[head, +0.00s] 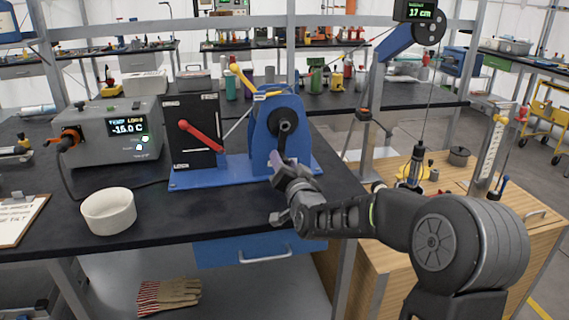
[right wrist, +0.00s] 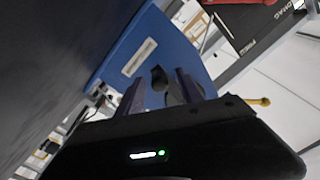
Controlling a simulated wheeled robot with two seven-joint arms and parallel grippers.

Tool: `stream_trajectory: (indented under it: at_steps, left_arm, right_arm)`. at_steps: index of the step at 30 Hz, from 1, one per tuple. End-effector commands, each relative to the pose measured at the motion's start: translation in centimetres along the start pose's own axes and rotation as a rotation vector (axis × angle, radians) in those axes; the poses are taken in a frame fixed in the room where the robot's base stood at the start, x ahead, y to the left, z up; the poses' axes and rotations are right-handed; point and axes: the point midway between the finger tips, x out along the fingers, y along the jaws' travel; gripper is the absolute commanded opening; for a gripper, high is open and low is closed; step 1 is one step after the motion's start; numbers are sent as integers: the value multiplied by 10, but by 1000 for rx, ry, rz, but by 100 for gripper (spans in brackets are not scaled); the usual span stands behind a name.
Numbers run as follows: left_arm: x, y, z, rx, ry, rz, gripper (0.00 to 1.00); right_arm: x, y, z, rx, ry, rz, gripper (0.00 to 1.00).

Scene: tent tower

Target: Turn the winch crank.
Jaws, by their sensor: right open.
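The blue winch (head: 262,135) stands on a blue base plate on the dark bench, with a round dark drum face. A dark crank hub (head: 286,126) sticks out of its front. A yellow-handled lever (head: 240,76) rises at its upper left; I cannot tell how it joins the winch. My right gripper (head: 279,187) is open, just in front of and below the hub. In the right wrist view the open fingers (right wrist: 160,92) point at the blue housing (right wrist: 150,50), with a dark knob (right wrist: 159,78) between them; contact cannot be told. My left gripper is out of view.
A black panel (head: 198,150) with a red lever (head: 200,135) stands left of the winch. A grey temperature box (head: 90,135) and a white bowl (head: 109,211) are farther left. A wooden cabinet (head: 440,195) is at right. The bench front between bowl and winch is clear.

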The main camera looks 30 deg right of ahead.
Motion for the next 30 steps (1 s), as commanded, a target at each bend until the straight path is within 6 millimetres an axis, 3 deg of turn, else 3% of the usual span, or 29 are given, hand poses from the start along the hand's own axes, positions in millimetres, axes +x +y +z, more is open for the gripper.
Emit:
stream_trajectory:
  at_steps: [5,16,30]
  left_arm:
    - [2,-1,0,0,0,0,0]
    - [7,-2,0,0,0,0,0]
    - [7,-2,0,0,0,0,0]
  right_arm:
    - [-15,0,-1,0,2,-1,43]
    - [-71,0,0,1,1,-1,43]
    - [-77,0,0,0,0,0,43]
